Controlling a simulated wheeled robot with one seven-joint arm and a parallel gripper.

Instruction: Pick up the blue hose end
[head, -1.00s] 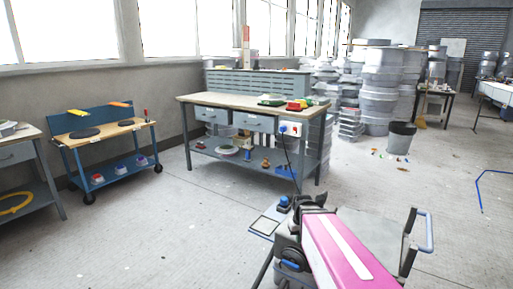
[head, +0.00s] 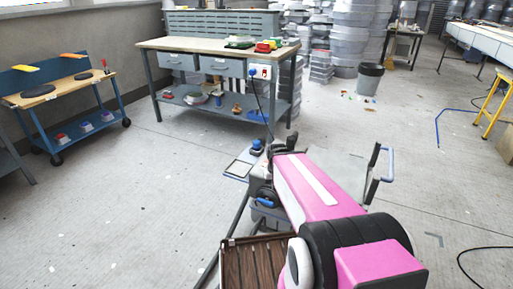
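A thin blue hose-like line (head: 438,128) lies on the concrete floor at the right of the head view. It bends near its top and runs right towards a yellow stool. Its near end seems to lie on open floor, but it is too small to make out any fitting. My pink arm reaches forward at the lower middle, well to the left of the blue line and apart from it. I cannot make out my gripper's fingers in this view.
A workbench (head: 215,45) with drawers stands at the back left, and a blue trolley (head: 60,95) is at the far left. A dark bin (head: 369,79), a yellow stool (head: 490,105) and a black cable (head: 480,251) are at the right. The floor between is mostly open.

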